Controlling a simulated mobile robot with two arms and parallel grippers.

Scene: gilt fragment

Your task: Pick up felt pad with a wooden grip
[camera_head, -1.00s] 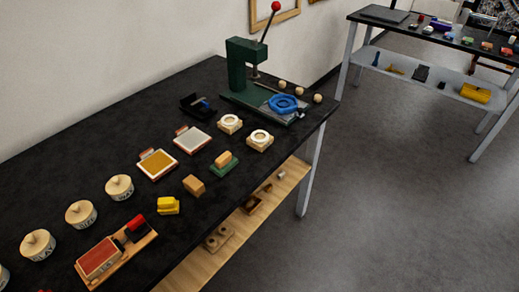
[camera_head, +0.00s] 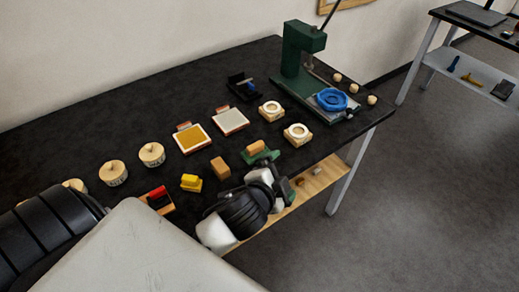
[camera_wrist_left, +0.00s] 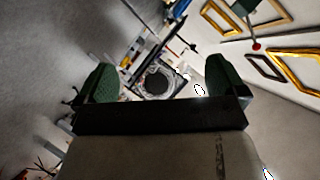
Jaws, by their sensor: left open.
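The felt pad with a wooden grip (camera_head: 256,148) is a green pad with a tan wooden block on top, near the table's front edge in the head view. My left gripper (camera_head: 277,170) is just in front of and to the right of it, partly overlapping the pad in the picture. Its jaws are open. In the left wrist view the two green fingertips (camera_wrist_left: 161,80) stand wide apart, and I see nothing held between them. I cannot tell whether a finger touches the pad. My right gripper is not in view.
A plain wooden block (camera_head: 220,168) and a yellow block (camera_head: 191,182) are left of the pad. A green press (camera_head: 303,60) with a blue part (camera_head: 332,99) stands farther back.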

